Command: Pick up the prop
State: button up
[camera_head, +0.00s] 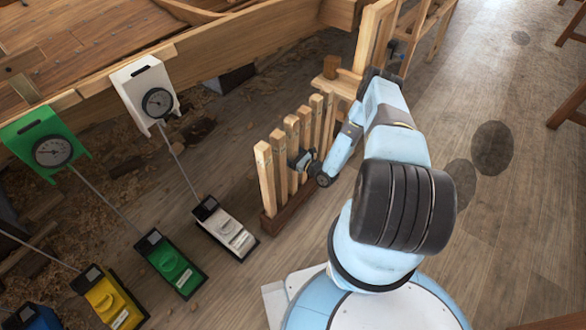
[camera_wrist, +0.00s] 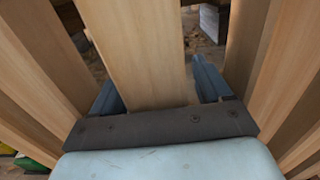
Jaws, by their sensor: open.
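Several light wooden props (camera_head: 264,178) stand upright side by side in a dark wooden rack (camera_head: 284,213) in the head view. My gripper (camera_head: 301,160) reaches in from the right at mid-height of the row. In the wrist view, one prop (camera_wrist: 135,45) stands between the two blue-grey fingers of my gripper (camera_wrist: 157,88). The fingers are open, one on each side of this prop. Whether either finger touches it, I cannot tell. Neighbouring props flank it closely on the left (camera_wrist: 42,60) and the right (camera_wrist: 288,75).
A boat hull with planking (camera_head: 250,40) lies along the top left. Dial gauges on stands, white (camera_head: 145,90) and green (camera_head: 45,145), rise left of the rack. A wooden trestle (camera_head: 375,35) stands behind the arm. The floor at right is mostly clear.

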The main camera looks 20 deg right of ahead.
jog(key=shift+c, duration=0.2)
grip_shut()
dwell(0.6)
